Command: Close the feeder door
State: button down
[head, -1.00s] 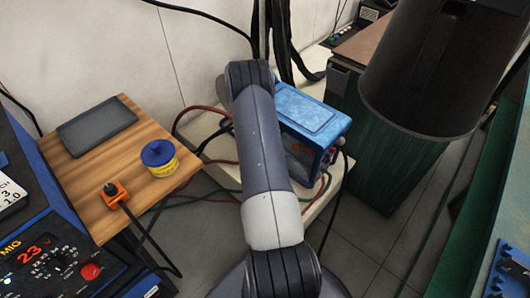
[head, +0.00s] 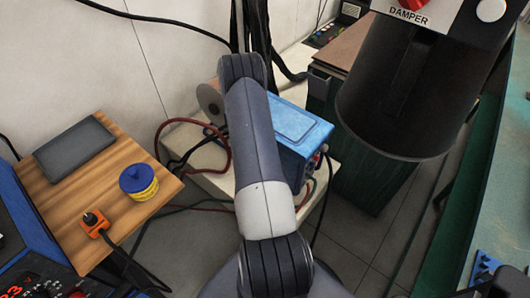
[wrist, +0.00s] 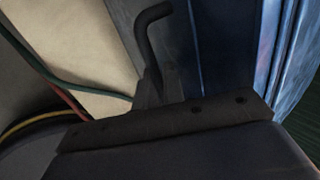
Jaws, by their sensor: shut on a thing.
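The feeder is a blue box (head: 300,128) on a pale stand, partly behind my arm in the head view. A brown spool (head: 210,102) shows at its left, just beside my arm. The feeder door cannot be made out clearly in the head view, and my gripper is hidden there behind my arm. In the wrist view, my gripper (wrist: 150,105) shows as dark parts along the bottom, shut on a dark bent handle (wrist: 152,22) that sticks up. A dark blue panel (wrist: 222,50) stands just behind and right of it. The fingertips are hard to make out.
Red and dark cables (head: 190,122) hang left of the feeder. A wooden bench (head: 95,205) with a yellow-and-blue spool (head: 138,182) stands at left. A large dark cylinder (head: 405,100) stands close at right. Open floor (head: 180,240) lies between bench and stand.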

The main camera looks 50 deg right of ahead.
jog(key=shift+d+r, duration=0.1)
jog(key=shift+d, duration=0.1)
jog(key=c, duration=1.7)
grip_release()
jog(key=shift+w+a+r, duration=0.1)
jog(key=shift+a+r, duration=0.05)
jog(key=shift+r, duration=0.35)
jog(key=v, duration=0.5)
jog(key=p+v, duration=0.1)
jog(key=v, duration=0.3)
jog(key=shift+s+a+r, duration=0.2)
jog(key=shift+a, duration=0.25)
jog(key=shift+b+x, duration=0.4)
jog(key=shift+x, duration=4.25)
jog(key=shift+r, duration=0.1)
